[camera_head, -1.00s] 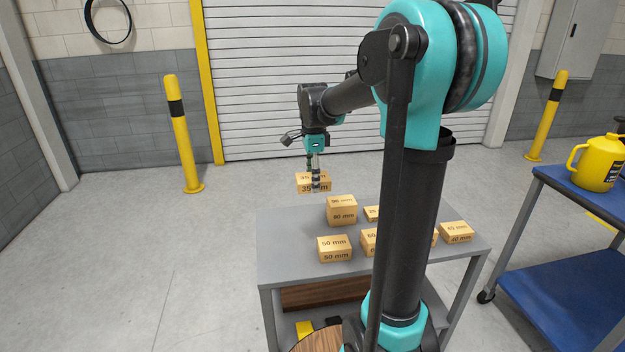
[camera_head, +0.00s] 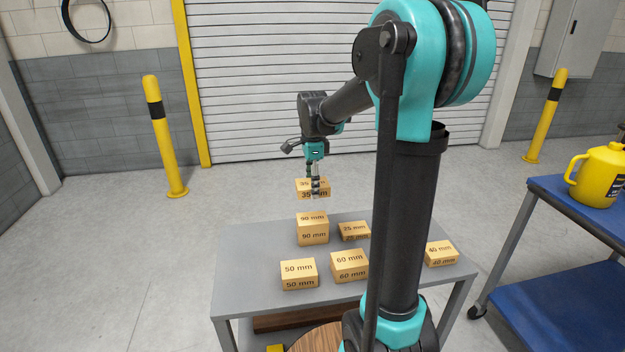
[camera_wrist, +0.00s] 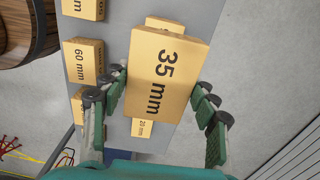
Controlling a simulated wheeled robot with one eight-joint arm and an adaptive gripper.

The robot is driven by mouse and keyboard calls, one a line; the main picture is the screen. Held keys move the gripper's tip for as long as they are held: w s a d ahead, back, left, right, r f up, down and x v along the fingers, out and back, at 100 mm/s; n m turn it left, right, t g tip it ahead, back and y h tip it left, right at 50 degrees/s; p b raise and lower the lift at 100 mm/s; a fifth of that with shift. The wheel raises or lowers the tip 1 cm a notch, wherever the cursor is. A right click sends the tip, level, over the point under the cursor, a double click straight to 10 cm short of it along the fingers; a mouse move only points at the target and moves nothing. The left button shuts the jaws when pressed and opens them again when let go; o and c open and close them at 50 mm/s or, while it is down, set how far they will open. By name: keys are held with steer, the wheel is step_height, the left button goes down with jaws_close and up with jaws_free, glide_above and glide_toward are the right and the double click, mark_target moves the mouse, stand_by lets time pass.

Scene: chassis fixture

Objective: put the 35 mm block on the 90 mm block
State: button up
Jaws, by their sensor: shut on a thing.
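The 35 mm block (camera_head: 305,190) is a flat tan box held in my gripper (camera_head: 316,186), raised above the table near its back edge. In the wrist view my gripper (camera_wrist: 157,103) has its fingers on both sides of the 35 mm block (camera_wrist: 158,75). The 90 mm block (camera_head: 312,232) is a taller tan box standing on the table. In the head view the held block appears just above it, with a gap between them. In the wrist view the held block hides most of what lies beneath it.
On the grey table (camera_head: 245,262) stand the 50 mm block (camera_head: 299,274), the 60 mm block (camera_head: 349,266), the 25 mm block (camera_head: 354,231) and the 40 mm block (camera_head: 441,254). A blue cart (camera_head: 570,192) with a yellow jug (camera_head: 601,175) is at the right. The table's left part is clear.

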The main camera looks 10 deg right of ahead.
glide_above(312, 218)
steer(key=shift+w+f, duration=0.1)
steer(key=shift+f, duration=3.3)
steer(key=shift+f, duration=0.15)
steer(key=shift+f, duration=1.25)
steer(key=o, duration=1.6)
steer(key=shift+o, duration=0.2)
steer(key=shift+r, duration=4.05)
